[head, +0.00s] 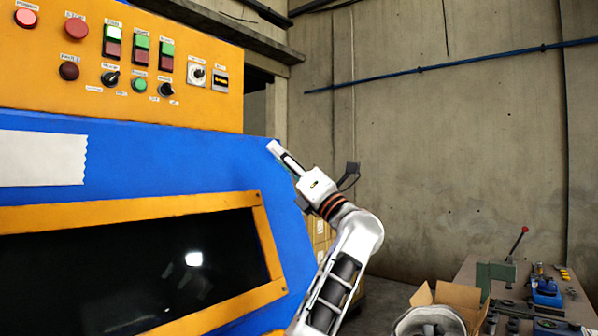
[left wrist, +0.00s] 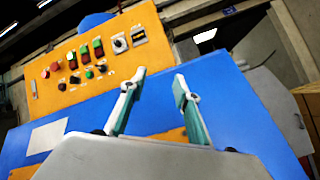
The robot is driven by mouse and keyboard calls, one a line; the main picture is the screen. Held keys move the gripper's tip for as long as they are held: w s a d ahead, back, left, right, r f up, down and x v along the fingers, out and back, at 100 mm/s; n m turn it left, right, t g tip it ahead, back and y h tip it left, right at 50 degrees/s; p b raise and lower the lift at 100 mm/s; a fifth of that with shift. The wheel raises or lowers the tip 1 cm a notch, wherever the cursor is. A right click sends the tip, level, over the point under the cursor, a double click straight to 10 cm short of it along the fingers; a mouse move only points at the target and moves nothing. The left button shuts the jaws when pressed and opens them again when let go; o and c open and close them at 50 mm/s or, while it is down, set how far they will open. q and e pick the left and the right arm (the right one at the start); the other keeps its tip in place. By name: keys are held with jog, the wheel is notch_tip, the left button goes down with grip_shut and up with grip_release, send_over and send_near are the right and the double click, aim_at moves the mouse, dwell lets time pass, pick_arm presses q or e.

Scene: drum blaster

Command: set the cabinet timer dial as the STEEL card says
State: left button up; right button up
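The timer dial (head: 197,74) is likely the black knob on a white square plate at the right of the orange control panel (head: 215,112). It also shows in the left wrist view (left wrist: 119,44). A small dark display with yellow characters (head: 220,81) sits just right of it. My left gripper (head: 273,147) is below and right of the dial, apart from it, in front of the blue cabinet's edge. In the left wrist view its two fingers (left wrist: 160,76) are spread with nothing between them. No card marked STEEL can be read. My right gripper is not in view.
Several buttons, rockers and two black selector knobs (head: 110,78) crowd the panel left of the dial. A blank-looking white sheet (head: 42,158) is on the blue cabinet (head: 190,152). A workbench (head: 570,302) with tools and an open cardboard box (head: 452,297) stand at lower right.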

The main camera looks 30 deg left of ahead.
pick_arm(q)
jog(key=shift+w+d+f+m+t, duration=0.2)
jog(key=shift+d+f+m+t, duration=0.2)
jog(key=shift+d+f+m, duration=0.2)
jog(key=shift+w+d+f+m+t, duration=0.15)
jog(key=shift+d+f+m+t, duration=0.3)
jog(key=shift+f, duration=0.25)
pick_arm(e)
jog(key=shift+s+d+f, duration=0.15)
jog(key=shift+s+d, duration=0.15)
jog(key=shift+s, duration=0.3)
